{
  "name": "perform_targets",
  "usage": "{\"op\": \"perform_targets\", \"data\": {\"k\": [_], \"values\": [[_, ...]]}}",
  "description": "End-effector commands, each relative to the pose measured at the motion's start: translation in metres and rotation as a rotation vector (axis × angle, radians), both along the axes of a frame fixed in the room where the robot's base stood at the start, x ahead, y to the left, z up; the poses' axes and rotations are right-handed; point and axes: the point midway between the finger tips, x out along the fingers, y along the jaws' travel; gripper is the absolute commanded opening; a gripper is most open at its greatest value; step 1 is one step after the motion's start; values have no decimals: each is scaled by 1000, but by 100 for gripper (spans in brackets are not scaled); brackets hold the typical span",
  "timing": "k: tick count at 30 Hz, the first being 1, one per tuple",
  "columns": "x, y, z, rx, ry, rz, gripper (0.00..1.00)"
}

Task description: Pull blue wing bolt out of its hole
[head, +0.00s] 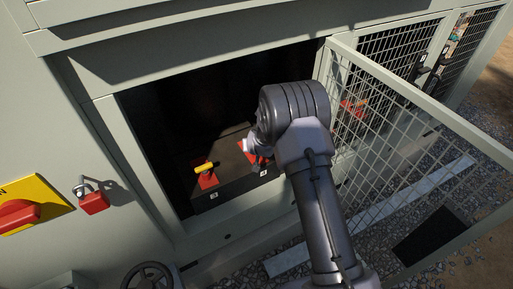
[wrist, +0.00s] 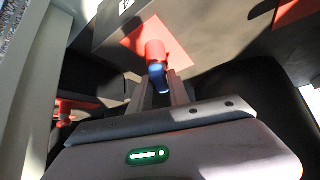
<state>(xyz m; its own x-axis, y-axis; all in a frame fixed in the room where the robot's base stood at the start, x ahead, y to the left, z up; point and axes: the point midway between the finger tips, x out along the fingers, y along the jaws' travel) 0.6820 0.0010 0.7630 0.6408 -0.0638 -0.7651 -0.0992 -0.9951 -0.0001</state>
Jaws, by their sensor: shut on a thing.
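The blue wing bolt (wrist: 158,77) is between the two fingers of my gripper (wrist: 160,92) in the wrist view, and the gripper is shut on it. The bolt is in line with a red cylindrical collar (wrist: 155,51) on a red square plate (wrist: 134,40). I cannot tell how deep the bolt sits in its hole. In the head view my gripper (head: 261,160) is inside the dark opening at the right block, and my arm hides most of it. The blue bolt cannot be made out there.
A yellow-handled bolt (head: 204,168) stands on a red plate left of my gripper. A mesh door (head: 400,135) hangs open at right, close to my arm. A red padlock (head: 93,202), a red switch (head: 18,215) and a handwheel (head: 147,275) are at left.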

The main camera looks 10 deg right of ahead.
Motion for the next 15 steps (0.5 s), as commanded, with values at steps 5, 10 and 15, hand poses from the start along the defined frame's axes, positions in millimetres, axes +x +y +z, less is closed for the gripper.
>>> {"op": "perform_targets", "data": {"k": [5, 10, 15], "values": [[0, 0, 5, 0, 0, 0, 0], [0, 0, 10, 0, 0, 0, 0], [0, 0, 13, 0, 0, 0, 0]]}}
